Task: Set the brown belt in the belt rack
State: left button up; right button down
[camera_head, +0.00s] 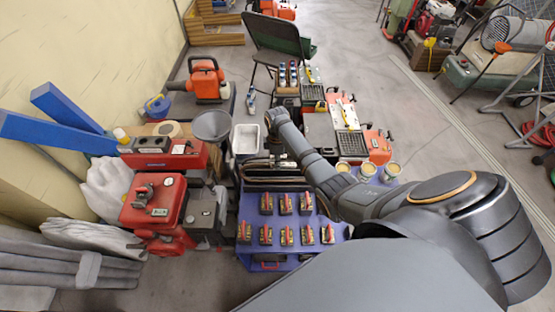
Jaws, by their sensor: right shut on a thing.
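My right arm reaches in from the right, and its gripper (272,152) points down at the back of the purple cart. It is shut on a thin strip that looks like the brown belt (262,162). The jaws are small and partly hidden by my wrist, so the grip shows poorly. Right below, several dark, long bands lie across what looks like the belt rack (265,184). The held belt is close over or at these bands; I cannot tell whether it touches the rack. My left gripper is out of view.
The purple cart top (290,262) holds several red-and-gold parts in front of the rack. A white tray (247,140) and grey funnel (211,125) stand behind left. Red machines (155,203) crowd the left. Open tins (367,170) stand right, beyond my forearm.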

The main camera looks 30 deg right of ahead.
jog(key=shift+f+b, duration=1.4)
jog(key=shift+f, duration=0.85)
jog(key=c, duration=1.4)
grip_release()
jog(key=shift+o, duration=0.2)
notch_tip(320, 180, up, 12)
jog(key=shift+w+d, duration=0.15)
jog(key=shift+w, duration=0.2)
